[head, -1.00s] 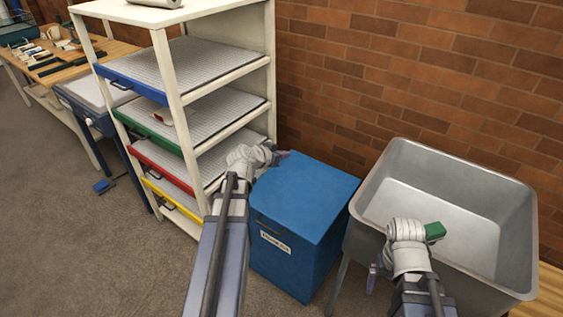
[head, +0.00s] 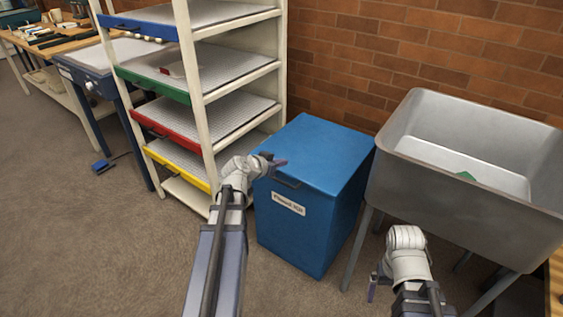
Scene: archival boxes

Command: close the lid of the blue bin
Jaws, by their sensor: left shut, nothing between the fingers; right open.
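The blue bin (head: 305,222) stands on the floor between the shelf rack and the metal sink, with a white label on its front. Its lid (head: 325,150) lies flat across the top, with no gap that I can see. A dark handle (head: 286,181) sits near the top front edge. My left gripper (head: 276,162) is shut and empty at the lid's front left corner; I cannot tell whether it touches the lid. My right gripper (head: 376,284) is open, low in front of the sink and right of the bin, apart from it.
The metal sink (head: 395,183) on legs stands right of the bin, with a green object (head: 466,175) inside. The shelf rack (head: 202,110) with coloured drawer trays is close on the left. A brick wall (head: 345,60) is behind. Floor is free at front left.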

